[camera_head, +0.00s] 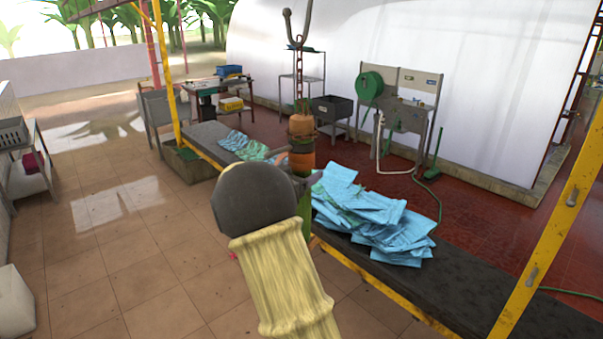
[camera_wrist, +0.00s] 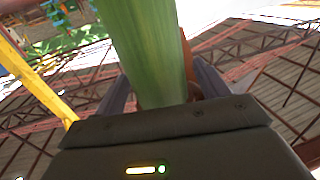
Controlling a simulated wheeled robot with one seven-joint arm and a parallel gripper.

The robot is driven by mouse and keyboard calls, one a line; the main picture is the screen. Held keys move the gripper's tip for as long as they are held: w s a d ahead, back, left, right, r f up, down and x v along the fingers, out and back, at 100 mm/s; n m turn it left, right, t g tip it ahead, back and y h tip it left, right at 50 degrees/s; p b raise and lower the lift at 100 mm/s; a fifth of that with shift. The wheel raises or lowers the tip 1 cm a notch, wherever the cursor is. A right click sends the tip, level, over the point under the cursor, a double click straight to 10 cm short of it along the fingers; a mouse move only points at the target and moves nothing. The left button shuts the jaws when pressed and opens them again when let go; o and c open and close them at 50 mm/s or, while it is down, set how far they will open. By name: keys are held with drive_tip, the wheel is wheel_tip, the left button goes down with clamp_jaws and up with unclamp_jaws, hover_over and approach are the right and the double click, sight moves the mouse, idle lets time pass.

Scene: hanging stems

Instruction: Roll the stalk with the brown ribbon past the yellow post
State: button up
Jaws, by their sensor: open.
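A stalk (camera_head: 306,215) hangs upright from a hook and chain (camera_head: 299,72) in the middle of the head view. Orange-brown bands, seemingly the brown ribbon (camera_head: 302,125), wrap its upper part. My gripper (camera_wrist: 157,80) is open at the stalk, a dark finger on each side of its green length in the wrist view (camera_wrist: 145,40). Whether the fingers touch it cannot be told. My wrist and sleeve hide part of the stalk in the head view. One yellow post (camera_head: 170,75) stands at the back left; another yellow post (camera_head: 548,225) leans at the front right.
A long dark bench (camera_head: 480,285) with a yellow edge runs below the stalk. Blue folded sheets (camera_head: 372,215) are heaped on it right of the stalk, with more blue-green sheets (camera_head: 240,144) behind. A sink stand (camera_head: 405,118) is at the back. Tiled floor lies clear left.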

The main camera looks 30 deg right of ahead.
drive_tip(key=b+v, duration=0.6)
drive_tip(key=v, duration=1.1)
drive_tip(key=shift+a+b, duration=0.25)
drive_tip(key=shift+b, duration=0.05)
drive_tip(key=a+f+n+t+y, duration=0.4)
drive_tip(key=a+f+n+y, duration=0.2)
drive_tip(key=f+n+y, duration=0.55)
drive_tip(key=s+f+g+y, duration=0.2)
drive_tip(key=s+f+g, duration=0.2)
drive_tip(key=s+f, duration=0.3)
drive_tip(key=s+f+n+g+y+b, duration=0.1)
drive_tip(key=s+f+g+y, duration=0.2)
drive_tip(key=s, duration=1.2)
wheel_tip(320, 180, down, 4)
drive_tip(key=shift+d+r+g, duration=0.1)
drive_tip(key=shift+d+g, duration=0.2)
drive_tip(key=shift+g, duration=0.7)
